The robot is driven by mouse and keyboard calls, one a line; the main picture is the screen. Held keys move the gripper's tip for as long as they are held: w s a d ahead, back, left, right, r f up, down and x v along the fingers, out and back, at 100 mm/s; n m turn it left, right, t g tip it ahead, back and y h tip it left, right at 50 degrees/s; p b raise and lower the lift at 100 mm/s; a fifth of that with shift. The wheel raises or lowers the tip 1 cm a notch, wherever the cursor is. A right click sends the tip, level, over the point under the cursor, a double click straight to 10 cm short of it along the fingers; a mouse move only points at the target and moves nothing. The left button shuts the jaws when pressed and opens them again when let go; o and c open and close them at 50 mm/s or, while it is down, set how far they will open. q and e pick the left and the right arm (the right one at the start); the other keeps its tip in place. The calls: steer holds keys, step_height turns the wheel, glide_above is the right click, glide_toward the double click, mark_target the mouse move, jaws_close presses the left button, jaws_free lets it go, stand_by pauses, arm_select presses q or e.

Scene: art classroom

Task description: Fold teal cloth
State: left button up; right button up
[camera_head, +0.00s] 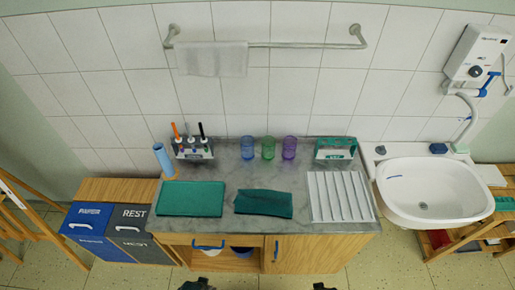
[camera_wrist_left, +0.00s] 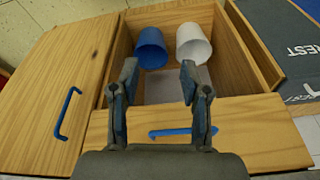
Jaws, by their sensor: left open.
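A dark teal cloth (camera_head: 263,204) with uneven edges lies on the grey counter, left of the white ribbed rack. A brighter teal, flat rectangle (camera_head: 191,199) lies to its left; I cannot tell if it is a mat or a second cloth. My left gripper (camera_head: 197,284) shows at the bottom edge, in front of the counter and clear of both. In the left wrist view my left gripper (camera_wrist_left: 159,72) is open and empty, above an open drawer. My right gripper (camera_head: 323,287) barely shows at the bottom edge; its jaws cannot be made out.
In the drawer are a blue cup (camera_wrist_left: 151,48) and a white cup (camera_wrist_left: 193,45). The ribbed rack (camera_head: 340,197) fills the counter's right end. Coloured glasses (camera_head: 268,148), a marker holder (camera_head: 193,149) and a blue roll (camera_head: 163,160) stand along the back. A sink (camera_head: 435,190) is at right.

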arm_select(q)
steer(key=s+a+f+g, duration=0.1)
steer(key=s+f, duration=0.3)
steer(key=f, duration=0.6)
steer(key=s+a+f, duration=0.1)
steer(key=s+f, duration=0.3)
steer(key=f, duration=0.6)
arm_select(e)
steer(key=s+f+g, duration=0.1)
steer(key=s+f, duration=0.3)
steer(key=f, duration=0.6)
steer(key=s+f, duration=0.4)
steer(key=f, duration=0.5)
arm_select(q)
steer(key=s+a+f, duration=0.1)
steer(key=s+f, duration=0.7)
steer(key=s, duration=0.5)
steer(key=shift+a+g, duration=0.4)
arm_select(e)
steer(key=s+d+f, duration=0.3)
steer(key=s+f, duration=0.5)
steer(key=s, duration=0.5)
steer(key=shift+f+g, duration=0.35)
steer(key=shift+g, duration=0.05)
arm_select(q)
steer(key=shift+a, duration=0.2)
arm_select(e)
steer(key=shift+a, duration=0.15)
arm_select(q)
steer(key=shift+d, duration=0.15)
